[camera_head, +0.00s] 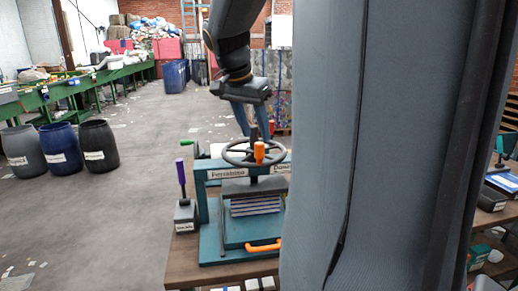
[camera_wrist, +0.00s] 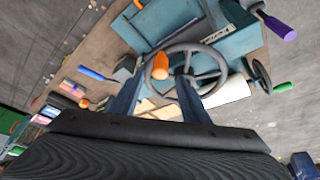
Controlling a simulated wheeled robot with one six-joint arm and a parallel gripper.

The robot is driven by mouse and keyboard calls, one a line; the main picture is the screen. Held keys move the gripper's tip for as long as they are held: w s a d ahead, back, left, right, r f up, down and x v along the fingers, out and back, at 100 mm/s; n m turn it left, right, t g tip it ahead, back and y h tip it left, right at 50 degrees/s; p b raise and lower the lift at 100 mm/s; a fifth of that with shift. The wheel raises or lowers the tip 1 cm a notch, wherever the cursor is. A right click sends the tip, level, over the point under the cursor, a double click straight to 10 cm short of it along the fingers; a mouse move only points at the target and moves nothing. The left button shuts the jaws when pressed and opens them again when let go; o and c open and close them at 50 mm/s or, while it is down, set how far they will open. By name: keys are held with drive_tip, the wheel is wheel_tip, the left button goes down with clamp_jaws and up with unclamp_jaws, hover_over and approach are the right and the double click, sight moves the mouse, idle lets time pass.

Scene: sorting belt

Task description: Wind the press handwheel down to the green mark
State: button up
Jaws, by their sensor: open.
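The teal press (camera_head: 213,212) stands on a brown table, with a grey-black handwheel (camera_head: 233,155) on its upright screw. An orange knob (camera_head: 259,153) stands up from the wheel's rim. My gripper (camera_head: 256,134) points down above the wheel, open and empty. I cannot tell the height gap between fingertips and knob. I cannot make out the green mark.
A purple-handled lever (camera_head: 182,178) stands left of the press, and a green handle (camera_head: 187,142) lies behind it. An orange handle (camera_head: 263,247) is at the press front. Several barrels (camera_head: 61,149) stand on the left floor. My arm hides the right of the press.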

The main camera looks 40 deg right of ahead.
sight(258, 143)
drive_tip(key=p+x, duration=0.1)
drive_tip(key=x, duration=0.5)
drive_tip(key=shift+d+f, duration=0.1)
drive_tip(key=shift+f, duration=0.3)
clamp_jaws()
